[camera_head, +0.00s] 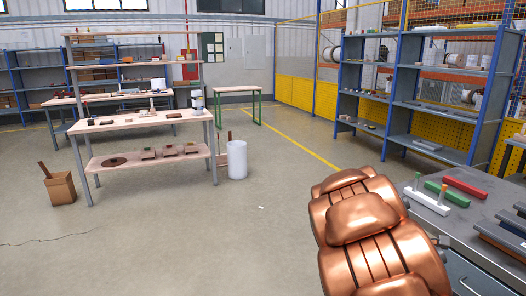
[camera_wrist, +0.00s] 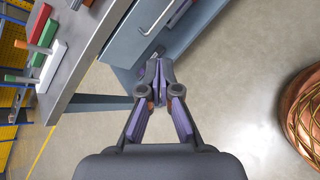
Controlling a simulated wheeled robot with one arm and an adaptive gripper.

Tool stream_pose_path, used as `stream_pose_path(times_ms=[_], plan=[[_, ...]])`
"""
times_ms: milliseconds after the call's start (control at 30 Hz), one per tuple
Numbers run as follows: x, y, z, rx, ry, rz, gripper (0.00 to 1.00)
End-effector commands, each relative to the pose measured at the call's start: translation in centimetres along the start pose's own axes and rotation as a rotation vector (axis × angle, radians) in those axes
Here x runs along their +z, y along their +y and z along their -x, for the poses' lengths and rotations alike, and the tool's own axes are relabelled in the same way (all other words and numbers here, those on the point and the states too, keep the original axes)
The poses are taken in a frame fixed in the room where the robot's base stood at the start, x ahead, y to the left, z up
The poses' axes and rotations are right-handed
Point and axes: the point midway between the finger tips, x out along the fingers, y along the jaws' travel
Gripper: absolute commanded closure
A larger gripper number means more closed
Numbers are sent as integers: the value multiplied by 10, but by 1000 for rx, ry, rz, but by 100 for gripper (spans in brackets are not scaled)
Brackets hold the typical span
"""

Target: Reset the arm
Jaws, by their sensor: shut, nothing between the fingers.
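My gripper (camera_wrist: 158,75) is shut and empty in the wrist view, its fingertips together. It hangs over the floor, beside the front of a grey workbench, touching nothing that I can see. My copper-coloured arm (camera_head: 365,225) fills the lower right of the head view; the fingers cannot be made out there. On the grey workbench top (camera_head: 445,228) lie a white block with upright pegs (camera_head: 427,201), a green bar (camera_head: 447,193) and a red bar (camera_head: 466,188). The same pieces show at the upper left of the wrist view.
The workbench edge and its blue-grey drawer front (camera_wrist: 150,45) are close to my gripper. A wooden table with a lower shelf (camera_head: 135,122) stands at the left, with a white bin (camera_head: 237,160) beside it. Blue shelving (camera_head: 420,85) stands behind.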

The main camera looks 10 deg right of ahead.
Motion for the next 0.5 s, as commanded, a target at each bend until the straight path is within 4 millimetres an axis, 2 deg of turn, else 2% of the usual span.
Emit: stream_pose_path(times_ms=[33,200,500], plan=[[5,-13,13,-28,17,-67,100],[14,-64,50,-154,68,-271,100],[6,-167,121,-427,175,-533,100]])
